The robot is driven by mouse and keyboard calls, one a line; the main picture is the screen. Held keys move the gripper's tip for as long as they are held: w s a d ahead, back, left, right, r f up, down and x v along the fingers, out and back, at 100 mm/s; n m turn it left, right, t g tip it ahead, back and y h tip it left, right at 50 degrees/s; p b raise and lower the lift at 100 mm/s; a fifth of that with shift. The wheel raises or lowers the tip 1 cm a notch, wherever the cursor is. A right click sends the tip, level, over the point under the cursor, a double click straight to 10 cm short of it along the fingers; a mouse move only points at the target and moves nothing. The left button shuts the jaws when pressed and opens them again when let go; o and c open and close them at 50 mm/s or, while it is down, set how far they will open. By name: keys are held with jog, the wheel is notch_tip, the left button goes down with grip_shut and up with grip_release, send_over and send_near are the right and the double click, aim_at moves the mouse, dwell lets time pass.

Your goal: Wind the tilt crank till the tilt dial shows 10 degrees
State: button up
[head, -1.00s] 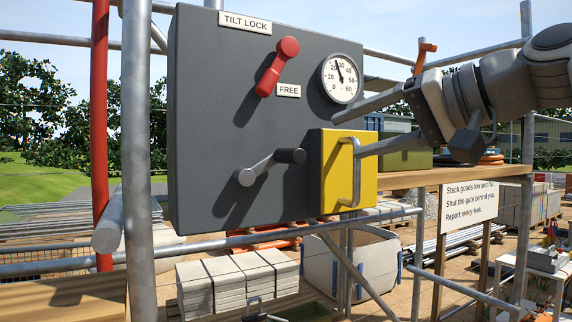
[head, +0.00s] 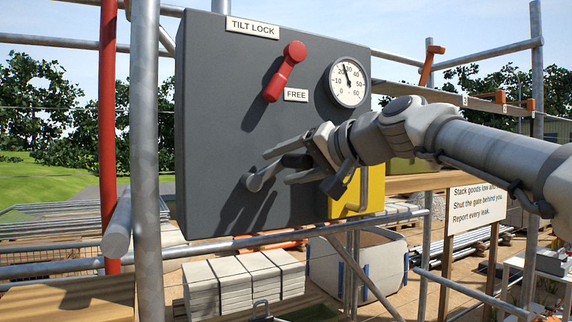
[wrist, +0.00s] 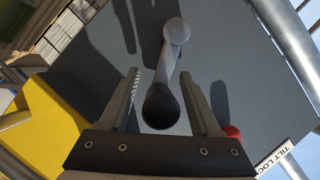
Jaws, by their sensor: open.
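The tilt crank (head: 262,173) is a grey arm on the dark panel, with a dark knob. My gripper (head: 279,168) is open at the crank, its fingers above and below the knob. In the wrist view the dark knob (wrist: 160,107) sits between the two open fingers, with a visible gap on both sides. The crank arm runs from the knob to its round hub (wrist: 176,31). The tilt dial (head: 348,82) is white, marked up to 60; its needle points slightly left of straight up, in the high twenties. The red tilt lock lever (head: 285,72) points toward the FREE label (head: 296,95).
A yellow box (head: 345,206) with a grey handle (head: 363,188) sits on the panel's lower right, partly behind my gripper. Scaffold poles (head: 146,150) stand to the left, and a rail (head: 300,234) crosses below the panel. Stacked pale slabs (head: 243,280) lie below.

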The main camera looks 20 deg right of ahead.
grip_shut()
jog(key=shift+f, duration=0.1)
dwell(0.3)
jog(key=shift+f, duration=0.15)
dwell(1.0)
